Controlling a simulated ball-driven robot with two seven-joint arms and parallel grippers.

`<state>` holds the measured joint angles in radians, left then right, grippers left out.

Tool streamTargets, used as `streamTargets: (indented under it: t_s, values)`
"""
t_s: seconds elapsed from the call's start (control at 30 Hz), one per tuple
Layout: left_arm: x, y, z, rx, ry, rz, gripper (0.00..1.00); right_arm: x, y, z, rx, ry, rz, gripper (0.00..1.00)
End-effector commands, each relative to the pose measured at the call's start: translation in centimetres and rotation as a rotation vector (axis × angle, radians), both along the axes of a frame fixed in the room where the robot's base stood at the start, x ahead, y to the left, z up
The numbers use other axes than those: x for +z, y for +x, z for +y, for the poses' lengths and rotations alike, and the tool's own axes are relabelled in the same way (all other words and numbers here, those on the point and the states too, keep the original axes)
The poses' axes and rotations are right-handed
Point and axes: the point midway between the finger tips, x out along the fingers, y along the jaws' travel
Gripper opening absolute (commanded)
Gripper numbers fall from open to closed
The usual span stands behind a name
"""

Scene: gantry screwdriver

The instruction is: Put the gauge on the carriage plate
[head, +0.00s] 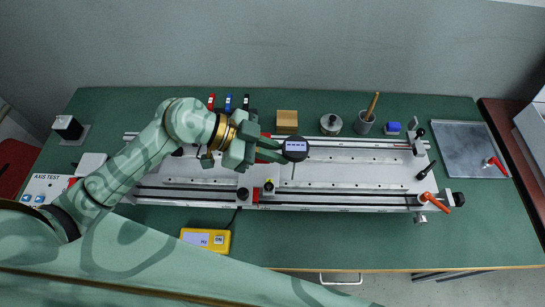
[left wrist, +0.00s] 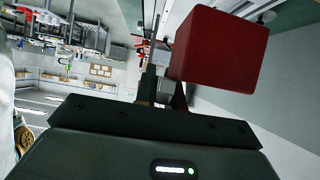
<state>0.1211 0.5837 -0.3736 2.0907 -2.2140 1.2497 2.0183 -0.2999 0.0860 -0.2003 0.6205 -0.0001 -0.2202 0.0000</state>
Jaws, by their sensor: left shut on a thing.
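The gauge (head: 295,149), a round black dial with a pale display, is at the fingertips of my left gripper (head: 270,147). My left gripper is shut on it, over the long silver gantry. A red block (left wrist: 218,48) fills the upper right of the left wrist view, close in front of the gripper; I cannot tell if it belongs to the gauge. The carriage plate (head: 277,172) appears to be the light plate just below the gripper, partly hidden by it. I cannot tell the gauge's height above it. My right gripper is not in view.
The gantry rails (head: 350,192) run across the green bench. An orange-handled clamp (head: 433,202) is at the right end. A wooden block (head: 287,121), a metal disc (head: 331,124) and a cup with a stick (head: 364,122) stand behind. A yellow meter (head: 206,239) lies in front.

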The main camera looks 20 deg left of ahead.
Motion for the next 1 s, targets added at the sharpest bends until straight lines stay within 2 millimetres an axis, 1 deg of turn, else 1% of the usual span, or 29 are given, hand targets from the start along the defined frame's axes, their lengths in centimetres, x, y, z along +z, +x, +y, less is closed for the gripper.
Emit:
streamTargets:
  t_s: [0.03,0.13,0.27,0.37,0.5,0.53,0.6,0.67,0.9,0.93,0.97,1.0]
  values:
    - [-1.1,0.8,0.3,0.001,-0.001,-0.002,0.00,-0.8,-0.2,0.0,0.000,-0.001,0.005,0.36]
    - [-2.1,1.6,0.7,0.001,-0.002,-0.003,0.00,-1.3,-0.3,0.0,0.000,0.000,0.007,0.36]
    - [-2.6,2.1,1.0,0.000,-0.001,-0.006,0.00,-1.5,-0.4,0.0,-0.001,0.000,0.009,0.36]
    - [-3.5,2.7,1.3,0.001,-0.002,-0.005,0.00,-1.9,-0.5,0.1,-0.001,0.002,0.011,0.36]
    - [-6.0,2.7,1.2,0.000,-0.003,-0.001,0.00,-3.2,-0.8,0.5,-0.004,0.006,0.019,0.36]
    - [-6.3,2.7,1.2,-0.001,-0.003,-0.002,0.00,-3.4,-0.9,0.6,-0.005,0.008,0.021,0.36]
    - [-6.6,2.7,1.3,0.000,-0.003,-0.003,0.00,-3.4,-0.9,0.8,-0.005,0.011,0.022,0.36]
    - [-6.4,2.7,1.3,0.000,-0.003,-0.005,0.00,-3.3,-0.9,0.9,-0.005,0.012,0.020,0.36]
    - [-6.5,2.7,1.3,0.000,-0.002,-0.005,0.00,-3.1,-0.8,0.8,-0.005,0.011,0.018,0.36]
    - [-6.7,2.7,1.3,0.000,0.000,-0.002,0.14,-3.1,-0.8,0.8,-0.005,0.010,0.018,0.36]
    - [-6.7,2.7,1.3,0.000,0.000,-0.002,0.22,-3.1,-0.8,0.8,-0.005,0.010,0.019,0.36]
    - [-6.7,2.7,1.3,0.000,0.000,-0.002,0.33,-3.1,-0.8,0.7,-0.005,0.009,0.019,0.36]
